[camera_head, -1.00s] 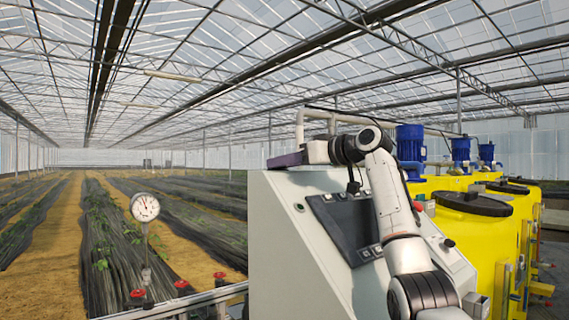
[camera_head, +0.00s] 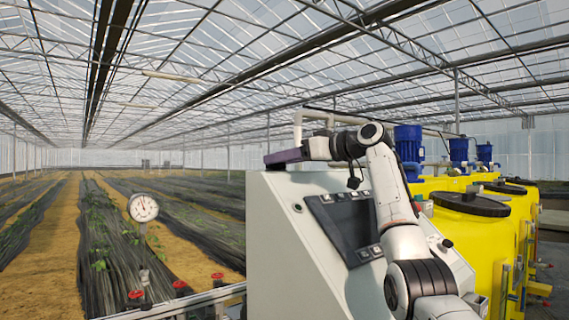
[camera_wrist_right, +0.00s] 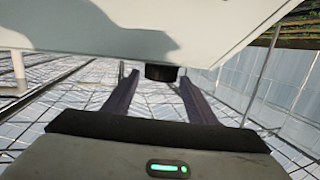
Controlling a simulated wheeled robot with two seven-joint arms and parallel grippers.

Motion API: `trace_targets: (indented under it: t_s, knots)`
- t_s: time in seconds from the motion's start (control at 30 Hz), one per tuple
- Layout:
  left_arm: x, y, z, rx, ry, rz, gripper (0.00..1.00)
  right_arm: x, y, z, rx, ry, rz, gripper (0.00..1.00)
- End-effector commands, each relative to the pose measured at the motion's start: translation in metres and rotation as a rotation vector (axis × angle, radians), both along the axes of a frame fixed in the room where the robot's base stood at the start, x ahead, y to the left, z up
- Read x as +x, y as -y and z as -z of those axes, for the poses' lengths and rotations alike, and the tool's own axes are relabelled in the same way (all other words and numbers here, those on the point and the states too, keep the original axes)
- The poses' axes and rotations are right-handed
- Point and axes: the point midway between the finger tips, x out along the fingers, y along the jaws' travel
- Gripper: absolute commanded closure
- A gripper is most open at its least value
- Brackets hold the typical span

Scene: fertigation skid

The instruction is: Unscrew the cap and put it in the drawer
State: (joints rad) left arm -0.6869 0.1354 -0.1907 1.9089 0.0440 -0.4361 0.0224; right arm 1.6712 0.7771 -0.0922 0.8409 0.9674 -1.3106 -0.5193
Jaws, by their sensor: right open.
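My right gripper (camera_head: 284,156) is at the top left edge of the pale control cabinet (camera_head: 290,245), its dark fingers pointing left. In the right wrist view my right gripper (camera_wrist_right: 155,88) is open, its two fingers spread apart. A short black round piece (camera_wrist_right: 161,73), which looks like the cap, sticks out from a pale surface and shows in the gap between the fingers. I cannot tell whether the fingers touch it. No drawer can be made out in either view. My left gripper is not in view.
Yellow tanks (camera_head: 465,235) with black lids and blue motors (camera_head: 409,145) stand behind the cabinet at the right. A pressure gauge (camera_head: 143,207) and red valve handles (camera_head: 181,285) are at the front left. Planted rows lie beyond, with open air left of the cabinet.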

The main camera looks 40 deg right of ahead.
Motion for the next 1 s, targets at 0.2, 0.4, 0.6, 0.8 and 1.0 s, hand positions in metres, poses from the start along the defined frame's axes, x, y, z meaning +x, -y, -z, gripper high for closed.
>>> trace_targets:
  t_s: [0.2,0.4,0.6,0.8,1.0]
  knots:
    - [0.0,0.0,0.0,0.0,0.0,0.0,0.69,0.0,-0.001,-0.012,0.0,0.001,-0.001,0.48]
    - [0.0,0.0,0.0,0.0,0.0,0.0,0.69,0.0,0.0,-0.022,0.0,0.001,-0.001,0.48]
    - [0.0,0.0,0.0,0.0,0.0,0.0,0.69,0.0,-0.001,-0.032,0.0,0.001,-0.001,0.48]
    - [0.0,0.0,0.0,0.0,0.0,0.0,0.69,0.0,0.0,-0.035,-0.001,-0.001,0.0,0.48]
    - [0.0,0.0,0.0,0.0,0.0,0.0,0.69,0.0,0.0,-0.035,-0.001,-0.001,0.0,0.45]
